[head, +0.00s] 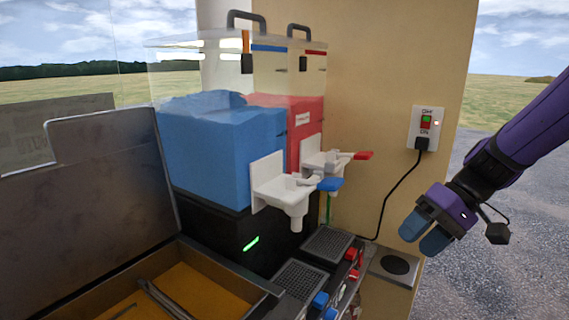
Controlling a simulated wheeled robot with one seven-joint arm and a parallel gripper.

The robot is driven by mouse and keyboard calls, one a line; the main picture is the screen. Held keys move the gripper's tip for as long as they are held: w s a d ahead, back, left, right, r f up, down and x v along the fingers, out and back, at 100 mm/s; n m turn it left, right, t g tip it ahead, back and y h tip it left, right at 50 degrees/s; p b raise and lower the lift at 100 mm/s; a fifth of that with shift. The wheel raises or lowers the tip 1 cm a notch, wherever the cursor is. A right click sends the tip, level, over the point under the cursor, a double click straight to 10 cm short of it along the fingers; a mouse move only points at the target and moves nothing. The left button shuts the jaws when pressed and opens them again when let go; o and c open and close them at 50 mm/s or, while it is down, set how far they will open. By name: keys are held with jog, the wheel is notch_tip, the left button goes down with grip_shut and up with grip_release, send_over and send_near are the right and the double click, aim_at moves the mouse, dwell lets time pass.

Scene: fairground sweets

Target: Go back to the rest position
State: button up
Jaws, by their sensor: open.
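My gripper (426,233) is at the right of the head view, at the end of my purple arm. Its two blue-grey fingertips point down and to the left, with a small gap between them. Nothing shows between the fingers, and the gripper looks empty. In the picture it is to the right of the slush machine's taps and below the wall switch (425,127). How far it is from the wall in depth I cannot tell.
A slush machine with a blue tank (215,150) and a red tank (307,122) has white taps with blue and red levers. A black cord runs from the switch. An open dark-lidded case (110,170) stands at left. Gravel (500,270) lies open at right.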

jog(key=s+d+r+m+t+h, duration=0.1)
jog(key=s+d+r+t+h, duration=0.2)
jog(key=s, duration=0.4)
jog(key=s+d+r+m+t+h, duration=0.1)
jog(key=s+d+r+t+h, duration=0.1)
jog(key=s+r, duration=0.5)
jog(key=r+t+h, duration=0.1)
jog(key=h, duration=0.1)
jog(key=shift+d+h, duration=0.4)
